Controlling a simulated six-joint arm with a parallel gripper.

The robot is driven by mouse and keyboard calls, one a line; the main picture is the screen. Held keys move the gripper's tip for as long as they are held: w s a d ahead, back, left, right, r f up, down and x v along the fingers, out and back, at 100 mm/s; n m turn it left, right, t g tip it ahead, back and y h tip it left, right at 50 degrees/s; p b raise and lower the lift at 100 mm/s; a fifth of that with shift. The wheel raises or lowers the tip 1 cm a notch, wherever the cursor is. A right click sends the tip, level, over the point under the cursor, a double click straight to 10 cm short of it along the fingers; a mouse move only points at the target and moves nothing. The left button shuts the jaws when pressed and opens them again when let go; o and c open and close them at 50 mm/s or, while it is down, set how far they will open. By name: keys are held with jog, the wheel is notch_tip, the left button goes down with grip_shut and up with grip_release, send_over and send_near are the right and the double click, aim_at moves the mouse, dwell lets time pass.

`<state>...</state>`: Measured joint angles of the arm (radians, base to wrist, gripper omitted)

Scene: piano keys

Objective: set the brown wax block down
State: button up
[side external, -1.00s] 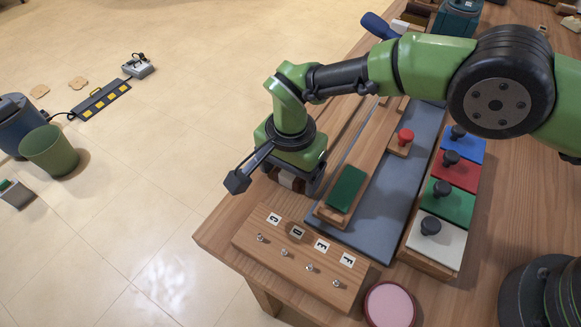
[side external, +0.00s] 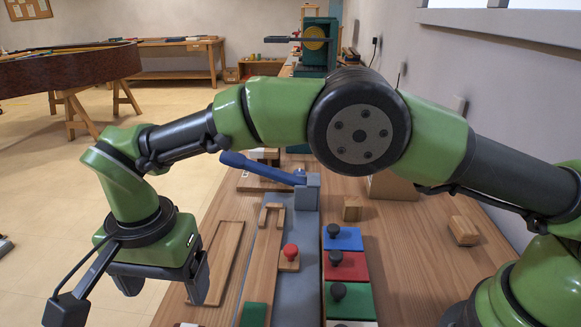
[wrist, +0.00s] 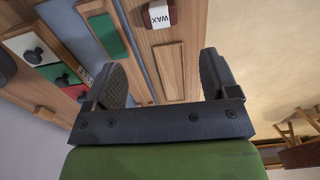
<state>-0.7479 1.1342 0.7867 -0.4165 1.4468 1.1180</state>
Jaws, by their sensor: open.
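The brown wax block (wrist: 157,20), dark red-brown with a white label reading WAX, lies on the wooden bench in the wrist view, near the top edge. My gripper (wrist: 158,72) is open and empty, with the block beyond its fingertips and apart from them. In the side view my gripper (side external: 165,282) hangs at the left, fingers down, above the bench's left edge. Only a sliver at the bottom edge of that view may be the block.
A wooden frame (side external: 237,237) lies beside a grey strip with a red-knobbed block (side external: 289,258) and a green pad (side external: 254,314). Knobbed blue (side external: 342,239), red and green blocks stand to the right. A blue-handled tool (side external: 262,170) stands behind.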

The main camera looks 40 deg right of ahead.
jog(key=s+d+r+n+t+y, duration=0.1)
jog(key=d+r+n+t+y, duration=0.1)
jog(key=d+r, duration=1.4)
jog(key=s+d+r+n+t, duration=0.1)
jog(key=s+d+t, duration=0.1)
jog(key=s+d, duration=0.3)
jog(key=s+d+r+n+t, duration=0.1)
jog(key=s+d, duration=0.5)
jog(key=s, duration=0.6)
jog(key=shift+d+r+n+t, duration=0.2)
jog(key=shift+r+n+t, duration=0.25)
jog(key=shift+t, duration=0.65)
